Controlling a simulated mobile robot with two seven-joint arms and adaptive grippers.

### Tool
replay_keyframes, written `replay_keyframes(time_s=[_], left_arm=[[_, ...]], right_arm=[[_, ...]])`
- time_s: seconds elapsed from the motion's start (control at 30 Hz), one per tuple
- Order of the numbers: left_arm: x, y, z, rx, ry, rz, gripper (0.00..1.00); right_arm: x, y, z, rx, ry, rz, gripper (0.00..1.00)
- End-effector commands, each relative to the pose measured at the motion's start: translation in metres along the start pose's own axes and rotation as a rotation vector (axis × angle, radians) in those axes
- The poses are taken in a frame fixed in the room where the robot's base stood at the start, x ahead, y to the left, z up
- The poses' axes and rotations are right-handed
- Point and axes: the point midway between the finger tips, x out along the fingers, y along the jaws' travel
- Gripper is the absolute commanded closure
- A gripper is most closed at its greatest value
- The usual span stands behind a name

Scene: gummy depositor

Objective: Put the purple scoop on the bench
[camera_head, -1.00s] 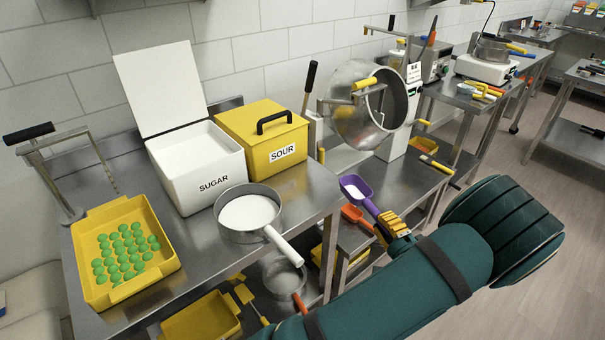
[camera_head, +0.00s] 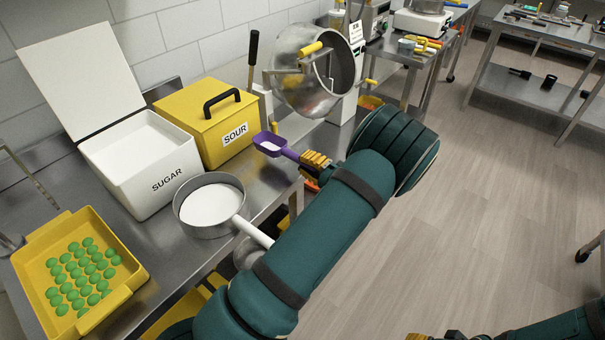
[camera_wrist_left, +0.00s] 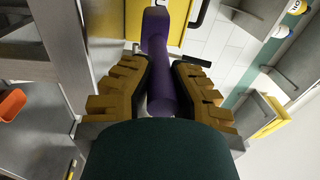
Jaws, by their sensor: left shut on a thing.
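My left gripper (camera_head: 314,161) is shut on the handle of the purple scoop (camera_head: 269,144). White powder shows in the scoop's bowl. In the left wrist view the fingers (camera_wrist_left: 160,78) close on both sides of the purple handle (camera_wrist_left: 157,60). The scoop is in front of the yellow SOUR box, by the right part of the steel bench (camera_head: 160,245); I cannot tell whether it touches the bench. My right gripper (camera_head: 420,337) barely shows at the bottom edge, and its fingers are mostly cut off.
On the bench are the yellow SOUR box (camera_head: 190,115), the open white SUGAR bin (camera_head: 140,185), a sieve of white powder (camera_head: 211,204) and a yellow tray (camera_head: 128,283) of green gummies. A steel drum (camera_head: 300,75) stands behind the scoop. Open floor lies right.

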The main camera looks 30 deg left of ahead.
Motion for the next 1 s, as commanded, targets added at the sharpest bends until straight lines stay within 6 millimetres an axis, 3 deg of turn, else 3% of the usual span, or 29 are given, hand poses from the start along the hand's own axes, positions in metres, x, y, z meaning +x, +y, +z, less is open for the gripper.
replay_keyframes(time_s=[0.37,0.77,0.8,0.83,1.0], left_arm=[[-0.003,0.039,0.000,0.000,0.001,0.000,1.00],[-0.003,0.045,0.000,0.000,0.001,0.000,1.00],[-0.003,0.045,0.000,0.000,0.001,0.000,0.75],[-0.003,0.044,0.000,0.000,0.001,0.000,0.64],[-0.003,0.044,0.000,0.000,0.001,0.000,0.61]], right_arm=[[0.007,0.003,-0.001,-0.001,0.004,0.000,0.53],[0.011,0.004,-0.001,-0.001,0.006,0.000,0.53],[0.011,0.004,-0.002,-0.001,0.006,0.000,0.53],[0.010,0.004,-0.002,-0.001,0.006,0.000,0.53],[0.010,0.003,-0.002,-0.001,0.006,0.000,0.53]])
